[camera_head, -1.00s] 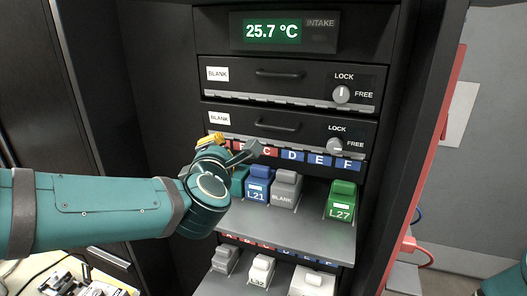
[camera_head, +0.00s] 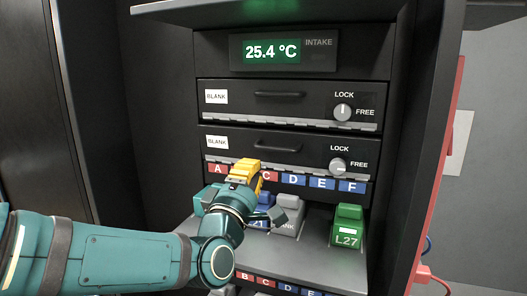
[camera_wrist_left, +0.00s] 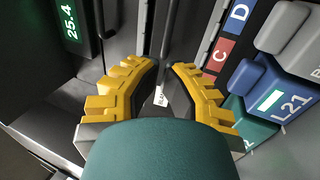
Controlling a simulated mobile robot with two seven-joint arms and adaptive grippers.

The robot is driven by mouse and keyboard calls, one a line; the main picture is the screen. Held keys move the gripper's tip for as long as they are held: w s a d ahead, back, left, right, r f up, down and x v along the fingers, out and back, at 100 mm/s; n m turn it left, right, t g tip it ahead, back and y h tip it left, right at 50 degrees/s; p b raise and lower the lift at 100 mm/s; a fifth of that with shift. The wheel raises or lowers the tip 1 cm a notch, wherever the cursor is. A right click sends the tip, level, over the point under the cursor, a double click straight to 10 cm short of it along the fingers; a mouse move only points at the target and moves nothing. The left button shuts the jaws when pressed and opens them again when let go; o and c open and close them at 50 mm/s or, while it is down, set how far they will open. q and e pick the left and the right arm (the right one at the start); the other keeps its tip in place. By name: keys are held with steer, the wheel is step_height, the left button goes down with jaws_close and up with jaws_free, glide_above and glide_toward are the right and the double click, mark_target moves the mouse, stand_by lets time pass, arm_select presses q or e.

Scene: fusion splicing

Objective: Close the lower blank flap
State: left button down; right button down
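The lower blank flap (camera_head: 310,150) is a black panel with a handle and a BLANK label (camera_head: 217,142) in the head view. It looks upright, with its face in line with the upper flap. Its knob (camera_head: 338,166) appears turned toward FREE. My left gripper (camera_head: 246,168) has yellow fingers and is in front of the flap's lower left edge, covering part of the letter row. In the left wrist view the fingers (camera_wrist_left: 166,68) are apart with nothing held between them. I cannot tell whether they touch the flap. My right gripper is not in view.
The upper blank flap (camera_head: 310,103) is upright, its knob pointing to LOCK. Below the lower flap, a grey shelf (camera_head: 318,252) holds a green L27 module (camera_head: 347,228), a grey blank module (camera_head: 288,214) and a blue L21 module (camera_wrist_left: 278,95), close to my left gripper.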

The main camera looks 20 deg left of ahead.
arm_select(q)
glide_toward(271, 135)
steer(key=x, duration=0.4)
steer(key=shift+d+f, duration=0.1)
steer(key=shift+f, duration=0.05)
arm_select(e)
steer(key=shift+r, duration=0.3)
arm_select(q)
steer(key=shift+p, duration=0.3)
steer(key=shift+w+r+g+p, duration=0.5)
steer(key=shift+w+r, duration=0.05)
steer(key=shift+w, duration=0.1)
steer(key=shift+w+r+g, duration=0.15)
steer(key=shift+r+g, duration=0.1)
steer(key=shift+g, duration=0.15)
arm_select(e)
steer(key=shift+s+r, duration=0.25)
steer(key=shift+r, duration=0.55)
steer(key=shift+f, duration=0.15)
